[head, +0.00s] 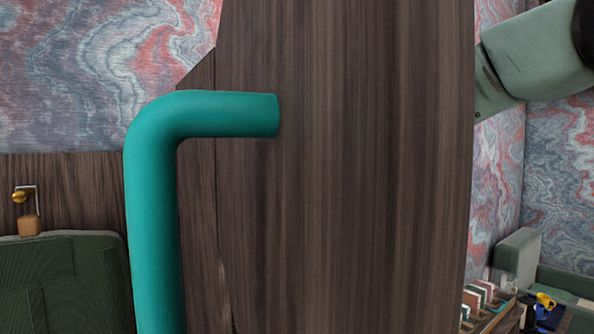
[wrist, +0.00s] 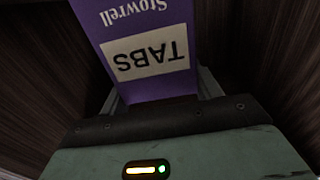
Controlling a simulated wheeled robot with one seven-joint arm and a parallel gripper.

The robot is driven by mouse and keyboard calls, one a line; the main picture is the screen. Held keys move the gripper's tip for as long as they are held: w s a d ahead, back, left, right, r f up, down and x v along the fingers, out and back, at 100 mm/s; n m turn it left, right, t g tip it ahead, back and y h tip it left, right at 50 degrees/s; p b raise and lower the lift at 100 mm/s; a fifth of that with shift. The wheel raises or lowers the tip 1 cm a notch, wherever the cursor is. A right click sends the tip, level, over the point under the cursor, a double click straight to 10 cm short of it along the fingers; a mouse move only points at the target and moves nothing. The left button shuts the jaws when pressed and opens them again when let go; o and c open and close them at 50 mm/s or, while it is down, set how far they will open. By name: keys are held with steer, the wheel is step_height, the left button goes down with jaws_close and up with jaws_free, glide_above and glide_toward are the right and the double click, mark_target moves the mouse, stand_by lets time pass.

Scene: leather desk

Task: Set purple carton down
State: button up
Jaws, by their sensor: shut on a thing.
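The purple carton (wrist: 137,25) fills the top middle of the wrist view. It has a pale label reading "TABS" and the word "Stowrell", both upside down in the picture. My gripper (wrist: 160,92) is shut on the carton, with a finger at each side of it. The carton's far end is cut off by the frame edge, and I cannot tell whether it touches a surface. In the head view, neither the carton nor my gripper shows; a large wooden panel covers the middle.
Dark wood (wrist: 45,75) surrounds the carton on both sides in the wrist view. The head view has a tall wooden panel (head: 350,180) with a teal handle (head: 152,220). A green chair (head: 65,285) stands lower left; a desk with small items (head: 485,300) is lower right.

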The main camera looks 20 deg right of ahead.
step_height(320, 180, down, 3)
steer(key=shift+f+p, duration=0.15)
steer(key=shift+p, duration=0.4)
steer(key=shift+f, duration=0.15)
steer(key=shift+f+b, duration=0.15)
steer(key=shift+b, duration=0.15)
steer(key=o, duration=1)
steer(key=b+v, duration=0.2)
steer(key=v, duration=0.4)
steer(key=b+v, duration=0.3)
steer(key=v, duration=0.3)
steer(key=shift+r, duration=0.25)
steer(key=shift+f, duration=0.15)
